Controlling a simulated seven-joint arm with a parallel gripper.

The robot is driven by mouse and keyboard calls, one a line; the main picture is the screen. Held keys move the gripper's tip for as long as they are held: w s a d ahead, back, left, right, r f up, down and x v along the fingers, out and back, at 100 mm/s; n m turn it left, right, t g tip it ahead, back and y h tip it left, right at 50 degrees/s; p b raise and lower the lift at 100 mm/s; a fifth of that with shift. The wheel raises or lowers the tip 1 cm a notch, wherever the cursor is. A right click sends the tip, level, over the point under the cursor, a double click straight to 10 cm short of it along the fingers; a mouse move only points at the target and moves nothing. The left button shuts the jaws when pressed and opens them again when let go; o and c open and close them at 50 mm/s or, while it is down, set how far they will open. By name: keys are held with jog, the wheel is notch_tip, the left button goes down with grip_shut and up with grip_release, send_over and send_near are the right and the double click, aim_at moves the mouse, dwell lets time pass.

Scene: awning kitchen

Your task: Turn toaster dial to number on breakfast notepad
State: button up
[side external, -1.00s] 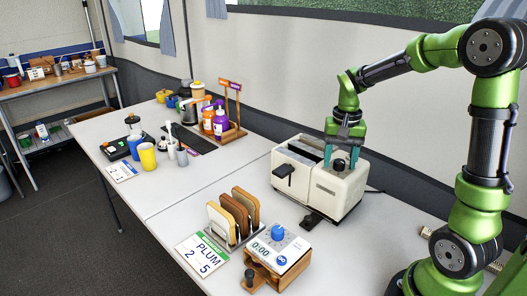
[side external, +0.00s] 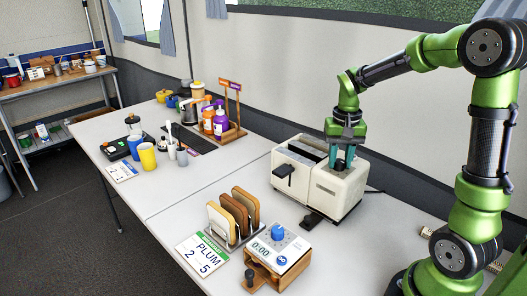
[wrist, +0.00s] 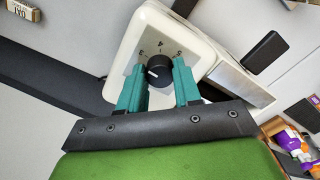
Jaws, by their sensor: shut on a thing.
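The cream toaster (side external: 338,192) stands at the back right of the table. Its black dial (wrist: 160,70) sits on the toaster's top face, with the numbers 3, 4 and 5 readable around it in the wrist view. A white mark shows on the dial, left of its middle. My gripper (side external: 344,163) points down at the dial, and its teal fingers are shut on it, one on either side. They hide part of the scale. A card with a green header (side external: 205,255) lies at the front, reading PLUM, 2 and 5; its header is too small to read.
Another small notepad (side external: 122,171) lies on the left, unreadable. Cups and bottles stand behind it.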

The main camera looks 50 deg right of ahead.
aim_at(340, 161)
jog(key=n, duration=0.8)
jog(key=shift+n, duration=0.4)
dwell(0.4)
jog(key=o, duration=1)
jog(key=shift+o, duration=0.2)
jog(key=shift+r, duration=0.1)
notch_tip(340, 161, up, 17)
